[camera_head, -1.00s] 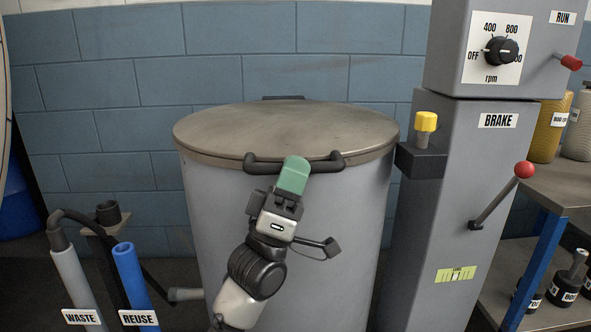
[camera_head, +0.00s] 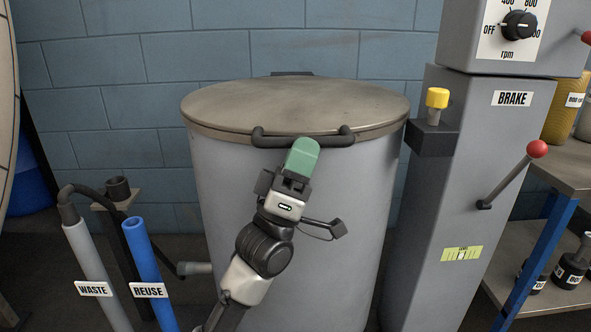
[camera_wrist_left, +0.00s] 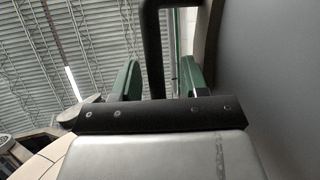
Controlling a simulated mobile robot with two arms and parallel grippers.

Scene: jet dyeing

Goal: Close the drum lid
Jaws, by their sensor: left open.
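The drum lid (camera_head: 290,103) is a flat round metal disc lying level on top of the grey drum (camera_head: 330,210), its rim against the drum's top edge. A dark bar handle (camera_head: 300,139) runs along the lid's front. My left gripper (camera_head: 304,150) is just below and in front of the handle, its green fingers hiding part of the drum wall. In the left wrist view the green fingers (camera_wrist_left: 155,78) stand apart, with the dark handle bar (camera_wrist_left: 153,45) passing between them. I cannot tell whether they touch the bar. My right gripper is not in view.
A grey control column (camera_head: 455,200) stands to the right with a yellow knob (camera_head: 437,98) and a red-tipped brake lever (camera_head: 510,177). At left are the grey waste pipe (camera_head: 90,265) and blue reuse pipe (camera_head: 145,260). A shelf (camera_head: 560,165) stands at far right.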

